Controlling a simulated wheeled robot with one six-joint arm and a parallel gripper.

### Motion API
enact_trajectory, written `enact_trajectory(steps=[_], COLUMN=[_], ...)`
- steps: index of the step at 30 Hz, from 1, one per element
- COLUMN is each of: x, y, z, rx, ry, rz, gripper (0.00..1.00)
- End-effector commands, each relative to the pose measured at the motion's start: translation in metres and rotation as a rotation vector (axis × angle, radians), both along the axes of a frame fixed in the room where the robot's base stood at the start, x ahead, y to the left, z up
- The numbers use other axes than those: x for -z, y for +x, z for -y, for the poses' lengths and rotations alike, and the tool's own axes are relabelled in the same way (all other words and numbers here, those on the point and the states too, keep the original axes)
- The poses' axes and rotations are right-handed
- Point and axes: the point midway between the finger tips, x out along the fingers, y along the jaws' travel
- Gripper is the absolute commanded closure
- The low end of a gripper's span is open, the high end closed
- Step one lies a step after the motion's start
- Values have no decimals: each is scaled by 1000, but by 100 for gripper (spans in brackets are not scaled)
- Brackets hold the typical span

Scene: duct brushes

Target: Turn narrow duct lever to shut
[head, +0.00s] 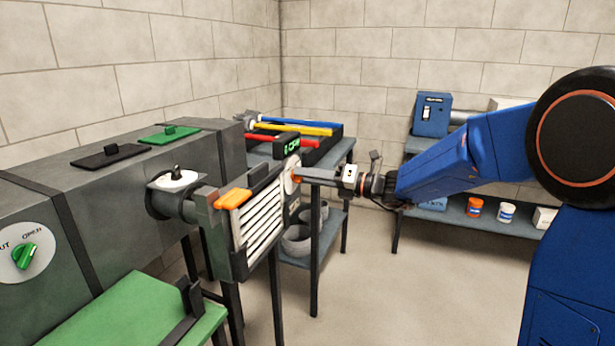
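A white dial with a small orange part (291,176) faces my gripper (304,175), just right of the louvred grille. The fingers reach left to this dial; I cannot tell whether they touch or grip the orange part. Another white dial with a black lever (177,177) sits on top of the round duct stub (162,202). A green lever (25,256) on a white dial at the left edge slants up toward the word OPEN; the other word is cut off. I cannot tell which lever belongs to the narrow duct.
The grey duct box (110,205) fills the left. The louvred grille (262,222) has an orange handle (233,199). A bench (333,160) behind holds coloured brushes (300,128). A blue shelf (465,220) stands behind my arm. The floor at centre right is clear.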

Motion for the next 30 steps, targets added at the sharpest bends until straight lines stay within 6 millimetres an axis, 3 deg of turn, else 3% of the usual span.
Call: enact_trajectory(steps=[3, 17, 30], x=[0, 0, -1], y=[0, 0, -2], z=[0, 0, -1], rx=[0, 0, 0], ry=[0, -23, -144], rz=[0, 64, 396], gripper=[100, 100, 100])
